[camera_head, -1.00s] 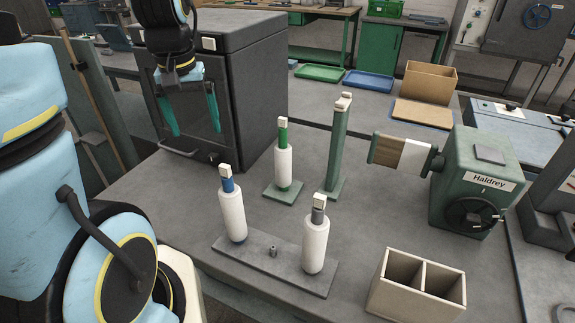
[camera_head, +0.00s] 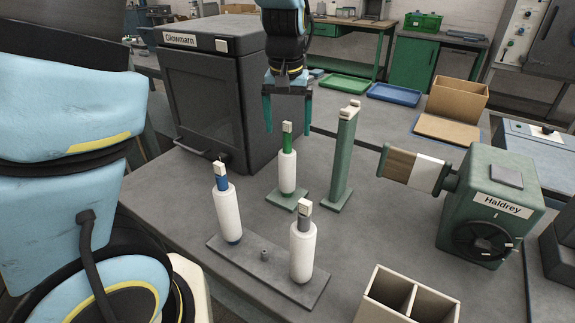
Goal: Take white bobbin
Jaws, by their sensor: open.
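Three white bobbins stand upright on the table. One with a blue top (camera_head: 228,212) and one with a grey top (camera_head: 302,249) stand on a grey base plate (camera_head: 258,270), with a short bare peg between them. A third, with a green top (camera_head: 287,172), stands on a small green base behind them. Each top carries a small pale block. My gripper (camera_head: 287,114) hangs open and empty, fingers pointing down, at the upper middle. Its fingers appear to either side of the green-topped bobbin's upper end, seemingly above or behind it; the depth is hard to tell.
A green post (camera_head: 343,160) stands right of the green-topped bobbin. The green Haldrey winder (camera_head: 470,215) holds a brown and white cylinder. A two-compartment box (camera_head: 385,312) is at the front. The dark Glowmarn cabinet (camera_head: 200,100) stands at back left.

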